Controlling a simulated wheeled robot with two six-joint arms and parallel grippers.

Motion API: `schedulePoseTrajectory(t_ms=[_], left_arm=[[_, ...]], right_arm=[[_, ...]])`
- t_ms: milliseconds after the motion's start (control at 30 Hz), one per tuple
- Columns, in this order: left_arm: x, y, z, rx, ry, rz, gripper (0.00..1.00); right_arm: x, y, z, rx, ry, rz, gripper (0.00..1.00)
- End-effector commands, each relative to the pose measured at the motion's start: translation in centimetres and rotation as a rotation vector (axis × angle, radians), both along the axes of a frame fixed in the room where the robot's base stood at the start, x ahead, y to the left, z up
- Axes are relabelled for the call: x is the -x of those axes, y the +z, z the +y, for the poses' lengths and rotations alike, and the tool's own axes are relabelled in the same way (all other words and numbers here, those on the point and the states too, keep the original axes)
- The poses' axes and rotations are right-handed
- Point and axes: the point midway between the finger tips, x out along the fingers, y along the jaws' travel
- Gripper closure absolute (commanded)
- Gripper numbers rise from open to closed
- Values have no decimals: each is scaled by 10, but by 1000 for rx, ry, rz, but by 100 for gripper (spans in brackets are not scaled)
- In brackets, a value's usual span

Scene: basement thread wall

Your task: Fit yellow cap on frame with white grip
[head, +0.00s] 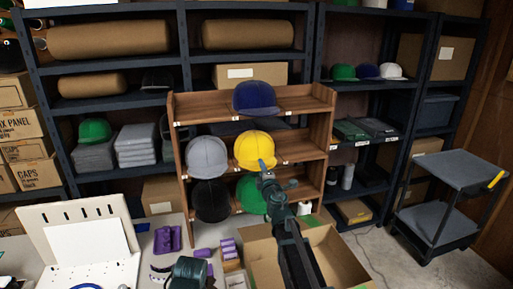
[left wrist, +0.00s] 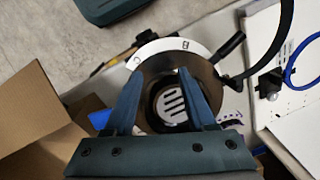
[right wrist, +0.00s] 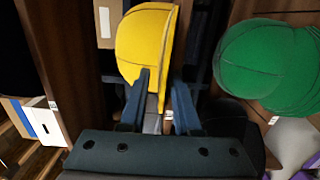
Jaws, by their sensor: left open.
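The yellow cap (head: 254,149) sits on the middle shelf of a small wooden rack, right of a grey cap (head: 207,157). My right gripper (head: 264,168) is at its front edge. In the right wrist view the yellow cap (right wrist: 143,42) has its brim side between my fingers (right wrist: 160,88); a narrow gap shows, and I cannot tell if they grip. In the left wrist view my left gripper (left wrist: 160,85) is open and empty over a round dark frame with a white curved band (left wrist: 172,47) and a slotted round plate. I cannot tell whether this band is the white grip.
A blue cap (head: 255,97) is above and a green cap (head: 251,194) below the yellow one. A black cap (head: 210,200) is lower left. An open cardboard box (head: 345,260) stands in front. A white machine panel (head: 80,243) and purple items (head: 168,238) are on the table.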

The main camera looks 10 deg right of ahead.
Motion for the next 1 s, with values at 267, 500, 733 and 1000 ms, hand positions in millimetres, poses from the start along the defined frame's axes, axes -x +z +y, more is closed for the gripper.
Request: schedulePoseTrajectory(t_ms=[267, 500, 733, 1000], left_arm=[[0, 0, 0, 0, 0, 0, 44], [0, 2, 0, 0, 0, 0, 44], [0, 14, 0, 0, 0, 0, 44], [0, 21, 0, 0, 0, 0, 44]], right_arm=[[0, 0, 0, 0, 0, 0, 100], [0, 2, 0, 0, 0, 0, 100], [0, 14, 0, 0, 0, 0, 100], [0, 21, 0, 0, 0, 0, 100]])
